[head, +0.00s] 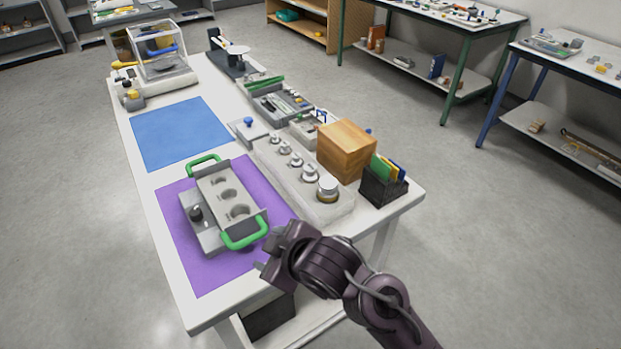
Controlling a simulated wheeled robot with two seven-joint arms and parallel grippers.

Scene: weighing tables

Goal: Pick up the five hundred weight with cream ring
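A row of silver knobbed weights stands in a pale block (264,157) on the white table. The largest weight (327,188), at the near end, has a yellowish band low on its side; I cannot read any marking or tell whether this is the cream ring. A dark-knobbed weight (196,213) sits at the left of a grey tray with green handles (243,233) on the purple mat (186,265). My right gripper (268,254) is over the table's near edge, close to the tray's near handle and apart from the weights. Its finger opening is unclear. My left gripper is out of view.
A wooden box (346,150) and a dark holder with coloured cards (383,187) stand right of the weight block. A blue mat (180,134) lies clear beyond the purple one. A glass-cased balance (160,55) stands at the far end.

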